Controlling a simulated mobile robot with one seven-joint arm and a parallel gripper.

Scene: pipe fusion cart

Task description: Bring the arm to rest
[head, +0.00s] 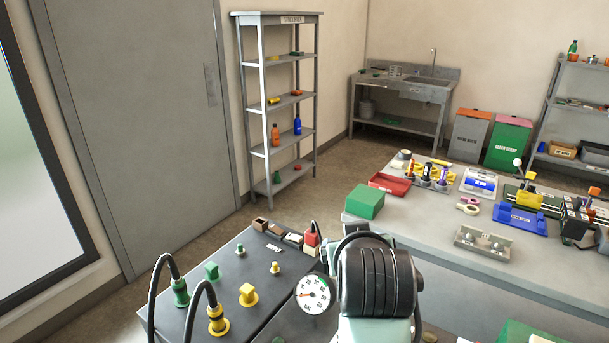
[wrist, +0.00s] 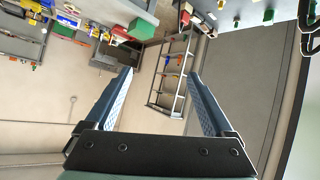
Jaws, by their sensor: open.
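My gripper (wrist: 157,98) shows in the wrist view with its two blue-grey fingers spread wide apart. Nothing is between the fingers but the room behind, seen upside down. In the head view my arm rises at the lower middle, in front of the grey workbench; the gripper's fingers cannot be made out there. The arm is close to the dark cart top (head: 210,285) in that picture.
The cart top carries green and yellow fittings, black cables and a round gauge (head: 314,294). The workbench (head: 395,230) holds a green box (head: 365,202), a red tray (head: 390,184) and tools. A shelf (head: 283,100), a sink and bins stand behind. Floor shows between cart and shelf.

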